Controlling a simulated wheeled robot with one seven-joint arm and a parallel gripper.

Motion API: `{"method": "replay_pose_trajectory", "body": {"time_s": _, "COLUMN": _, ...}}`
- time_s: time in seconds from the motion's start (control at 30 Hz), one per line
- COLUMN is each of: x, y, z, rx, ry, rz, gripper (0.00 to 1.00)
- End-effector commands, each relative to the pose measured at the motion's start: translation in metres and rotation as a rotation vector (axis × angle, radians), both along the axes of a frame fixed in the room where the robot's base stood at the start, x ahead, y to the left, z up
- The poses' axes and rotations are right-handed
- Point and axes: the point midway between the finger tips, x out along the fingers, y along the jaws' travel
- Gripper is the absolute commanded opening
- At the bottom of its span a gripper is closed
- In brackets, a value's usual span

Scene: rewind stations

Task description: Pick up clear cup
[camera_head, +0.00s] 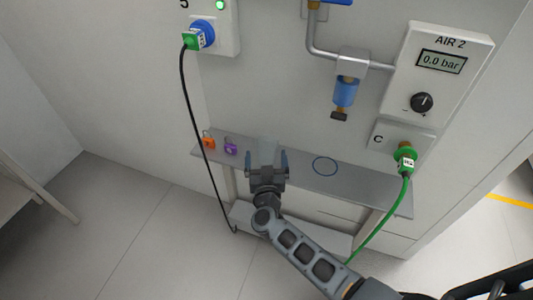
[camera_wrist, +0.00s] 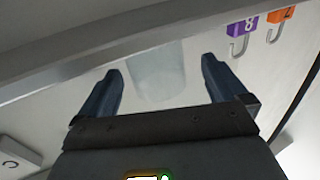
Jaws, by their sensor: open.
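The clear cup (camera_head: 266,146) is a faint, see-through shape on the grey shelf, just beyond the fingers of my gripper (camera_head: 267,160). In the wrist view the cup (camera_wrist: 157,82) shows pale and translucent between the two dark fingers of my gripper (camera_wrist: 160,68). The fingers are spread apart, with a visible gap on each side of the cup. The cup's edges are hard to make out in the head view.
The narrow shelf (camera_head: 345,188) bears an orange padlock (camera_head: 208,140) and a purple padlock (camera_head: 230,148) left of the cup, and a blue ring (camera_head: 325,166) to its right. A black cable (camera_head: 193,110) and a green hose (camera_head: 386,225) hang across the shelf.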

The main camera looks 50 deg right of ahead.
Motion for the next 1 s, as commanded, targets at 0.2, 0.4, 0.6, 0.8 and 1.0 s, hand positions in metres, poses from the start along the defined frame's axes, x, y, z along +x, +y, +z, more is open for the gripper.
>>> {"method": "replay_pose_trajectory", "body": {"time_s": 0.2, "x": 0.019, "y": -0.027, "z": -0.002, "rx": -0.002, "ry": -0.002, "rz": -0.002, "gripper": 0.99}}
{"method": "replay_pose_trajectory", "body": {"time_s": 0.4, "x": 0.024, "y": -0.032, "z": -0.001, "rx": -0.001, "ry": -0.001, "rz": 0.000, "gripper": 0.99}}
{"method": "replay_pose_trajectory", "body": {"time_s": 0.6, "x": 0.023, "y": -0.032, "z": -0.001, "rx": -0.001, "ry": -0.001, "rz": 0.000, "gripper": 0.90}}
{"method": "replay_pose_trajectory", "body": {"time_s": 0.8, "x": 0.023, "y": -0.032, "z": -0.001, "rx": -0.001, "ry": -0.001, "rz": 0.000, "gripper": 0.70}}
{"method": "replay_pose_trajectory", "body": {"time_s": 1.0, "x": 0.023, "y": -0.032, "z": -0.001, "rx": -0.001, "ry": -0.001, "rz": 0.000, "gripper": 0.51}}
